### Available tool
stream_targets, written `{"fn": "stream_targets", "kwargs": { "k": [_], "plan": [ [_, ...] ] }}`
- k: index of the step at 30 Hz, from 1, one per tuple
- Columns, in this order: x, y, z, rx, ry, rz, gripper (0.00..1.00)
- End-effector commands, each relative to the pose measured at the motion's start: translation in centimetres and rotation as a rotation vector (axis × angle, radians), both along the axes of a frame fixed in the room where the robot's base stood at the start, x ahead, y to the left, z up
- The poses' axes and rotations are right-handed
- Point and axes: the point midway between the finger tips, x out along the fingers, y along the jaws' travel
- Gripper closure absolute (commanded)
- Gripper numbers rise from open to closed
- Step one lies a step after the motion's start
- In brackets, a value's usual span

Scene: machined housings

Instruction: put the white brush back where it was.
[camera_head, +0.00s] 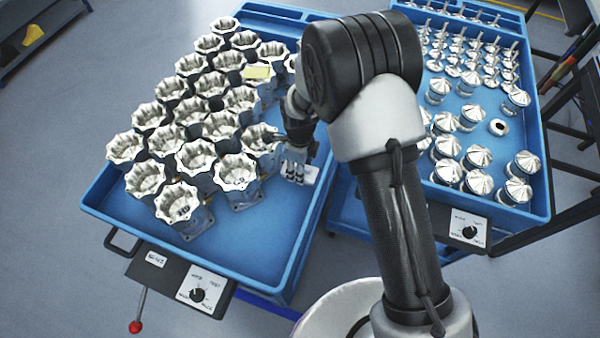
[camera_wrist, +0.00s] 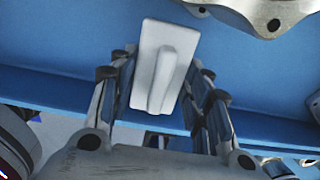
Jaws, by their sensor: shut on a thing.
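The white brush (camera_wrist: 178,50), a flat white plate with a raised ridge, is between the fingers of my gripper (camera_wrist: 158,90) in the wrist view. The fingers are shut on it, and blue tray surface shows behind it. In the head view my gripper (camera_head: 297,170) is over the right side of the left blue tray (camera_head: 240,245), right of the housings. A white part of the brush (camera_head: 312,174) shows beside the fingers. I cannot tell whether the brush touches the tray.
The right blue tray (camera_head: 535,190) holds several shiny metal parts. The left tray's front strip is clear. A red-knobbed lever (camera_head: 135,326) sticks out in front.

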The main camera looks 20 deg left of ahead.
Motion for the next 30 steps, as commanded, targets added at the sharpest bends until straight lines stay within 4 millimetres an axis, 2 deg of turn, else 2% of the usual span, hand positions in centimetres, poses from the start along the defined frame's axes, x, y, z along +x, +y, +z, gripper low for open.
{"fn": "stream_targets", "kwargs": {
  "k": [1, 5, 17, 18, 26, 30],
  "plan": [
    [-0.1, -0.1, -1.2, -0.002, 0.003, 0.000, 0.81],
    [-0.1, -0.1, -3.0, -0.002, 0.003, 0.000, 0.81],
    [0.0, 0.0, -3.5, -0.001, 0.001, 0.000, 0.81],
    [-0.1, 0.0, -3.4, -0.001, 0.001, 0.000, 0.54],
    [-0.1, 0.0, -3.3, -0.001, 0.002, 0.000, 0.36],
    [-0.1, 0.0, -3.3, -0.001, 0.002, 0.000, 0.35]
  ]
}}
